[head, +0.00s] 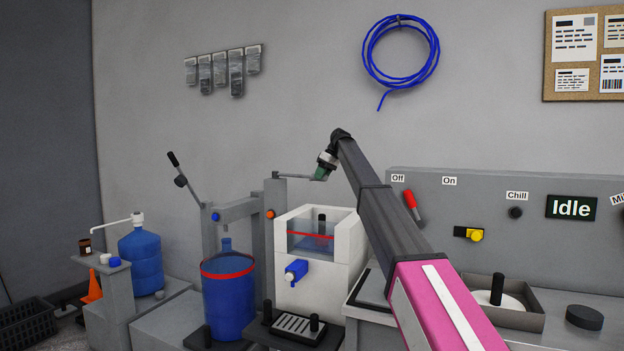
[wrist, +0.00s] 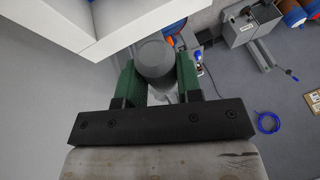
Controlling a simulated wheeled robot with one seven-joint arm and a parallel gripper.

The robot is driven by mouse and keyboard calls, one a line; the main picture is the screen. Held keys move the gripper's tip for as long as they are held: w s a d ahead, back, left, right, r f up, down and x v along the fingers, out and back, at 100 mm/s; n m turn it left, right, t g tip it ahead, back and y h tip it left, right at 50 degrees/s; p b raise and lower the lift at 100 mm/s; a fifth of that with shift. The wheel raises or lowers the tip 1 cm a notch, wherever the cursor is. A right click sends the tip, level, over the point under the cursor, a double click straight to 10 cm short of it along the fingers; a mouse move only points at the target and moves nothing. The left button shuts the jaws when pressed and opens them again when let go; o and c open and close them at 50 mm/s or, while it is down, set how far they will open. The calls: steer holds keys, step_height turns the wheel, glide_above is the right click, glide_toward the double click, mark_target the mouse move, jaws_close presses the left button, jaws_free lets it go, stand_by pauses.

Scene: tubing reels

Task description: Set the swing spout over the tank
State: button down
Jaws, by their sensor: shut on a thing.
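The swing spout (head: 296,176) is a thin grey bar reaching sideways from a grey upright behind the tank. The tank (head: 285,232) is a white box with a clear front, a red line and bluish water; its white wall also shows at upper left in the wrist view (wrist: 118,22). My gripper (head: 321,172) is at the spout's right end. In the wrist view its green fingers (wrist: 158,78) are shut on a round grey knob (wrist: 155,56), which hides what lies below. The knob appears beside the tank wall there, not clearly over the tank.
A blue drum (head: 229,305) with a red rim stands left of the tank. A blue valve (head: 296,270) sticks out from the tank front. A grey control panel (head: 480,205) stands at right, beyond my arm. Blue tubing (head: 369,62) hangs on the wall.

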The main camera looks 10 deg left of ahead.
steer(key=shift+w+d+n+g, duration=0.2)
steer(key=shift+w+n, duration=0.2)
steer(key=shift+w, duration=0.35)
steer(key=shift+w+d+n+g, duration=0.1)
steer(key=shift+w+d+n, duration=0.1)
steer(key=shift+w+n, duration=0.35)
steer(key=shift+w+r, duration=0.1)
steer(key=shift+w, duration=0.15)
steer(key=c, duration=0.8)
jaws_free()
steer(key=v, duration=1)
steer(key=shift+d+r, duration=0.1)
steer(key=shift+r, duration=0.2)
